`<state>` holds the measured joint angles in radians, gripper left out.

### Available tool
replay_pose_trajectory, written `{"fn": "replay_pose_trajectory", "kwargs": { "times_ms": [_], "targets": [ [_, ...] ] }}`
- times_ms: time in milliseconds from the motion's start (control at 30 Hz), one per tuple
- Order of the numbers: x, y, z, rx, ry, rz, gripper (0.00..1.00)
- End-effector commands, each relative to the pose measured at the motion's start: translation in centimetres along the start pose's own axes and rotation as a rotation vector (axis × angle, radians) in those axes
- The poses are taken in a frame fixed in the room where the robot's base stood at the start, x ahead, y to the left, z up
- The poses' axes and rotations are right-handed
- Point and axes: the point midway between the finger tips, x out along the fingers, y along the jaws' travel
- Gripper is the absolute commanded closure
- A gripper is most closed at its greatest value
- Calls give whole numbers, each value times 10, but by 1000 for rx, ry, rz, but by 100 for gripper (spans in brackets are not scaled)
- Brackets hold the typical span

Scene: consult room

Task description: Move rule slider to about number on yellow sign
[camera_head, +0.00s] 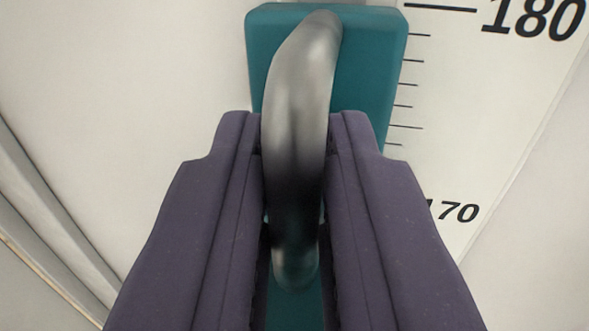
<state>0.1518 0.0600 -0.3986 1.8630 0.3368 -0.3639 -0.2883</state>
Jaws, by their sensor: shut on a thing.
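The rule slider is a teal block (375,62) with a curved grey metal handle (301,85) on its front. It sits against a white height rule (470,110) with black tick marks. My gripper (296,150) has its two purple fingers on either side of the handle and is shut on it. The slider's top edge is near the 180 mark (533,17), a little above level with its long line. The 170 mark (453,211) shows lower right, partly hidden by my right finger. The slider's lower part is hidden behind the fingers. The yellow sign is not in view.
A pale wall (110,70) fills the left side. A grey vertical trim strip (50,210) runs at the lower left. The rule's right edge meets another pale surface (545,210). Nothing else stands close around the slider in view.

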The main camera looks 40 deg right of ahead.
Motion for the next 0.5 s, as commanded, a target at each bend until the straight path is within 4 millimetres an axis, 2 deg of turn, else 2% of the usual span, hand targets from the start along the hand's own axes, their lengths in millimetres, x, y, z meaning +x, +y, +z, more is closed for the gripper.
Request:
{"fn": "replay_pose_trajectory", "kwargs": {
  "times_ms": [233,267,300,500],
  "targets": [
    [0,0,0,0,2,0,100],
    [0,0,0,0,1,0,78],
    [0,0,0,0,1,0,69],
    [0,0,0,0,0,0,68]
  ]
}}
